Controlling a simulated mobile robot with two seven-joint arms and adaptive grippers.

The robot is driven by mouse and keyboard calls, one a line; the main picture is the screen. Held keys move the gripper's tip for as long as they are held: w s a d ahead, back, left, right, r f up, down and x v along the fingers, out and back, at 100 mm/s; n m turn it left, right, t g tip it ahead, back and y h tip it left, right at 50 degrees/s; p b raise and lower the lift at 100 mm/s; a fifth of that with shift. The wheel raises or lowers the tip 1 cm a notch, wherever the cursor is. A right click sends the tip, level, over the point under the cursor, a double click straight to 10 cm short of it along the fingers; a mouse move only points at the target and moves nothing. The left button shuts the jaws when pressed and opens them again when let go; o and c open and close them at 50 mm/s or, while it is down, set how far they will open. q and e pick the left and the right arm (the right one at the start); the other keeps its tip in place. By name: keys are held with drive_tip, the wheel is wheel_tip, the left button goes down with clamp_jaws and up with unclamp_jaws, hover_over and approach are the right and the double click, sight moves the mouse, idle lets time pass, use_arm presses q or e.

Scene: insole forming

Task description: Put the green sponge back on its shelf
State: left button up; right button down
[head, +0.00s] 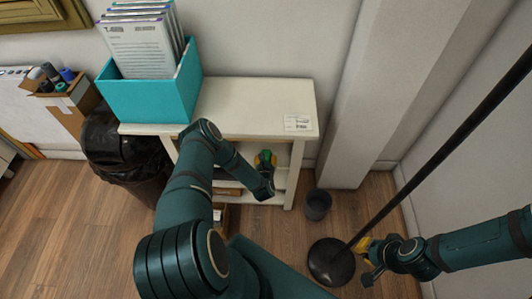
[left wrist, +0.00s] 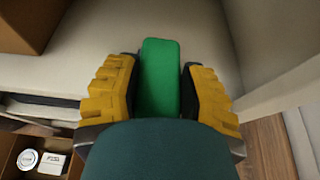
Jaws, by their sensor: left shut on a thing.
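The green sponge (left wrist: 158,75) is between the yellow fingers of my left gripper (left wrist: 160,92) in the left wrist view, over a pale shelf board (left wrist: 85,75). In the head view my left gripper (head: 265,160) is at the right part of the white shelf unit (head: 245,105), under its top board. A bit of green sponge (head: 266,155) shows there; the arm hides part of the opening. I cannot tell whether the sponge touches the board. My right gripper (head: 364,246) is at the lower right, beside a black pole; its finger opening is unclear.
A teal box (head: 150,100) with papers and a white label card (head: 298,123) are on the unit's top. A black bin (head: 120,150) stands left, a small dark cup (head: 317,204) right on the floor. A pole with round base (head: 332,262) stands near my right gripper.

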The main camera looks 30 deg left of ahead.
sight(266, 151)
use_arm(q)
drive_tip(key=w+a, duration=0.1)
drive_tip(key=w, duration=0.1)
drive_tip(key=w+a+b, duration=0.1)
drive_tip(key=w, duration=0.1)
drive_tip(key=shift+a, duration=0.2)
drive_tip(key=shift+f, duration=0.25)
drive_tip(key=shift+s+f, duration=0.1)
drive_tip(key=shift+f+b, duration=0.15)
drive_tip(key=shift+b, duration=0.15)
drive_tip(key=o, duration=1.1)
